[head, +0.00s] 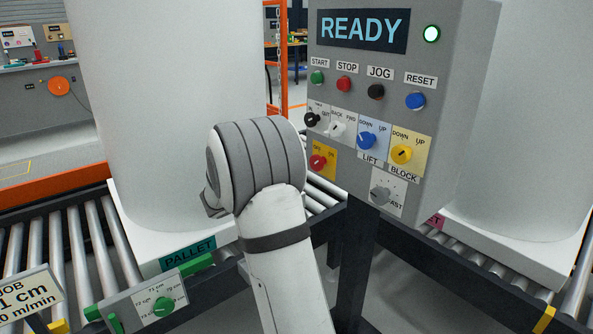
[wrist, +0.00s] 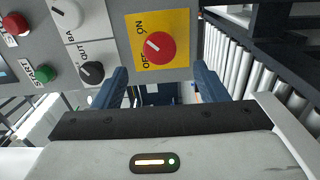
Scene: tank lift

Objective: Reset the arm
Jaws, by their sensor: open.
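My gripper (wrist: 160,76) is open and empty in the wrist view, with its two blue fingers apart. The fingers are just below the red OFF/ON knob (wrist: 159,47) on its yellow plate, close to the control panel (wrist: 108,60). I cannot tell whether they touch the panel. In the head view my arm rises from the bottom middle to the panel (head: 455,100) and hides my gripper. The red knob (head: 320,161) shows just right of my arm.
A large white cylinder (head: 165,90) stands on a pallet (head: 150,245) left of my arm. Another cylinder (head: 530,120) stands at the right. Roller conveyors (head: 90,250) run beneath them. A green dial (head: 163,307) and a job sign (head: 27,300) are at the lower left.

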